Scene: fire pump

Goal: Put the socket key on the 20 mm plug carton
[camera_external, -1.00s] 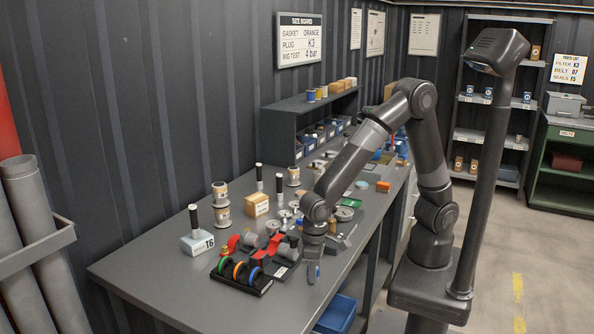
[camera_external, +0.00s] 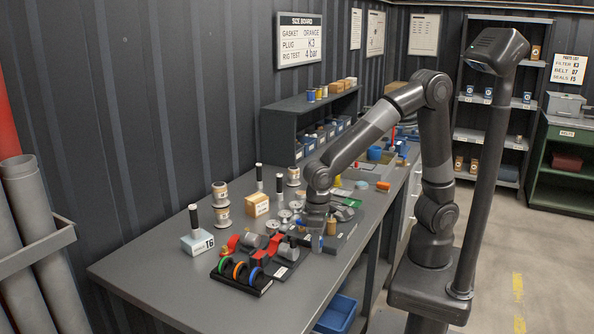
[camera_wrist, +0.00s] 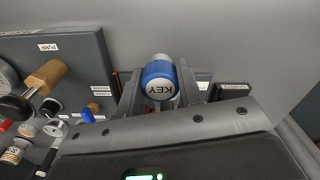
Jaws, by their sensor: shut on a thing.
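The socket key (camera_wrist: 158,85) shows in the wrist view as a blue cap lettered KEY with a grey body behind it. My gripper (camera_wrist: 160,92) is shut on it, one finger on each side. In the external view my gripper (camera_external: 316,222) is over the right side of the bench, and the key in it is hard to make out. A small tan carton (camera_external: 257,206) with a pale label stands on the bench, left of and apart from my gripper. Its lettering is too small to read, so I cannot confirm it is the 20 mm plug carton.
A T6 block with a black-handled post (camera_external: 196,238), a rack of coloured rings (camera_external: 240,275) and red-and-grey parts (camera_external: 262,243) crowd the bench (camera_external: 150,265). Tan-topped cylinders (camera_external: 221,203) stand left of the carton. The bench's front left is clear.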

